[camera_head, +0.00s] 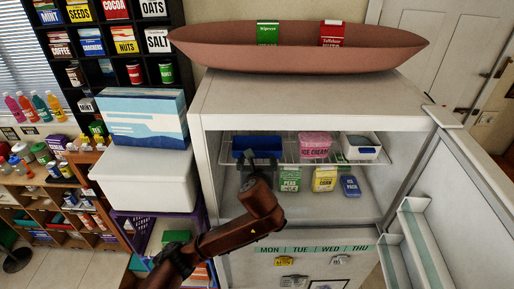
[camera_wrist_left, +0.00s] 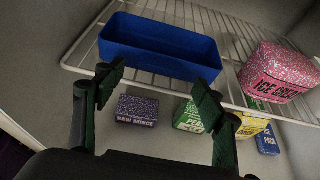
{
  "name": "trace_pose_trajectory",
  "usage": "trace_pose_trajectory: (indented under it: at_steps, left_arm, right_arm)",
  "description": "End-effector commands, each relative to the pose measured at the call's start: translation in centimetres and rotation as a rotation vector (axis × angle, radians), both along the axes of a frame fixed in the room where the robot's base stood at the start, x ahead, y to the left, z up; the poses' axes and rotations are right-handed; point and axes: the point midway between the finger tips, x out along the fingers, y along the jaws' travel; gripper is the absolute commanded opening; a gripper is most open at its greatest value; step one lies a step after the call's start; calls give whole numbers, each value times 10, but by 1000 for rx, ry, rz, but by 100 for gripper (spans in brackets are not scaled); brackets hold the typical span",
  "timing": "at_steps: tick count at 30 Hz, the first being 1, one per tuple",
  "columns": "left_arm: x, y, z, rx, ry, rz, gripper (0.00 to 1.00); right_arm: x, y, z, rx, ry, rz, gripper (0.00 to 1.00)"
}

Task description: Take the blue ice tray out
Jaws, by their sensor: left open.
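The blue ice tray (camera_head: 257,142) sits at the left of the wire rack (camera_head: 290,160) inside the open freezer compartment. In the left wrist view the tray (camera_wrist_left: 160,42) is a plain blue box lying on the wire rack (camera_wrist_left: 82,58). My left gripper (camera_head: 259,160) reaches in from the front, just before the tray. In its wrist view the gripper (camera_wrist_left: 160,78) is open, with a finger towards each end of the tray's near side. Nothing is held between the fingers. My right gripper is not in view.
The freezer door (camera_head: 455,190) stands open at right.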

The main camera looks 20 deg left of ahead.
Motion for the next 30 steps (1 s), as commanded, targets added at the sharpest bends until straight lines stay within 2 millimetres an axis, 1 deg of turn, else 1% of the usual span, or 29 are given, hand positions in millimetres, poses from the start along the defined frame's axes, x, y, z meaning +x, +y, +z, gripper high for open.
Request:
trace_pose_trajectory:
  at_steps: [1,2,6,9,15,30]
  left_arm:
    - [7,2,0,-1,5,4,64]
    - [12,3,-1,-1,4,4,64]
    - [25,8,-8,0,2,5,64]
    - [29,9,-11,-2,0,4,64]
    - [29,10,-12,-1,0,5,63]
    - [29,10,-11,-2,-1,5,29]
  right_arm:
    - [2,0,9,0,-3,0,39]
    - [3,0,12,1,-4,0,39]
    - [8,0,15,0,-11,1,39]
    - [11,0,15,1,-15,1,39]
    - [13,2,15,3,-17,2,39]
    - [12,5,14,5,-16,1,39]
